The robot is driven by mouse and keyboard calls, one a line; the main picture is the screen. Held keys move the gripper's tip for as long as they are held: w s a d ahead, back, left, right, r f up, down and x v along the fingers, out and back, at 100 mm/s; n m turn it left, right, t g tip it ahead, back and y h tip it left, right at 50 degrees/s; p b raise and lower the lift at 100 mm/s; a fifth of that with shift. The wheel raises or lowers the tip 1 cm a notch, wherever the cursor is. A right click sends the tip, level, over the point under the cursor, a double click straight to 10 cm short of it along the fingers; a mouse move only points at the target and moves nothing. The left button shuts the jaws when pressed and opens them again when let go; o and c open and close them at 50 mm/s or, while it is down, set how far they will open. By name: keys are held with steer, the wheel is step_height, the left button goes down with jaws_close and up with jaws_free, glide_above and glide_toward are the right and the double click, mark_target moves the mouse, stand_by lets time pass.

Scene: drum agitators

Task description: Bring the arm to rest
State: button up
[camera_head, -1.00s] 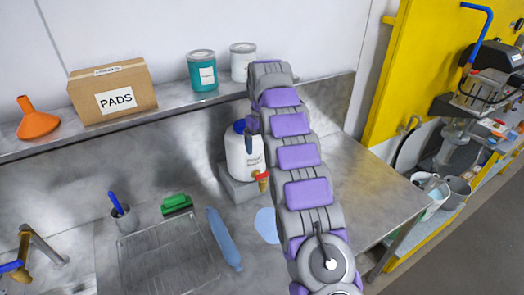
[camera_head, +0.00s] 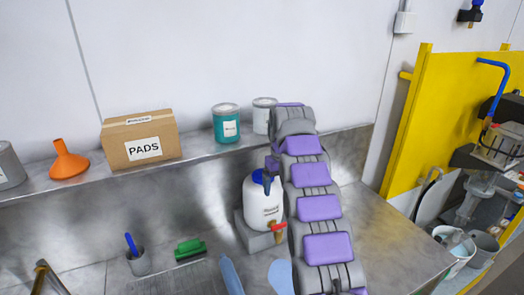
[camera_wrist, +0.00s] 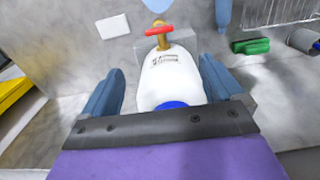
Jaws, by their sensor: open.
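My arm rises through the middle of the head view, purple and grey, and hides most of my gripper (camera_head: 271,166). One blue-grey finger shows just above the white jug's blue cap. In the wrist view my gripper (camera_wrist: 160,85) is open, with its fingers spread left and right. The white jug (camera_head: 262,208), with a red and brass tap, stands on a grey block at the back of the metal bench. In the wrist view the jug (camera_wrist: 172,80) appears between the fingers; no contact with them is visible.
A shelf above holds an orange funnel (camera_head: 69,160), a PADS box (camera_head: 140,142), a teal can (camera_head: 226,125) and a white can (camera_head: 264,113). A green brush (camera_head: 190,249) and grey cup (camera_head: 139,262) are on the bench. A yellow panel (camera_head: 440,120) stands right.

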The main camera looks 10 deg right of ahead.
steer(key=s+r+m+g+b, duration=0.1)
steer(key=s+b, duration=0.1)
steer(key=s, duration=1)
steer(key=s+r+m+b, duration=0.1)
steer(key=s+r+b, duration=0.15)
steer(key=s, duration=0.85)
steer(key=s+f+b, duration=0.1)
steer(key=s+f, duration=0.3)
steer(key=s, duration=0.6)
steer(key=s+f+m+b, duration=0.1)
steer(key=s+f, duration=0.4)
steer(key=s, duration=0.5)
steer(key=s+f+b, duration=0.2)
steer(key=s+f, duration=0.2)
steer(key=s, duration=0.6)
steer(key=shift+f+g+b, duration=0.3)
steer(key=shift+g+b, duration=0.05)
steer(key=shift+g, duration=0.05)
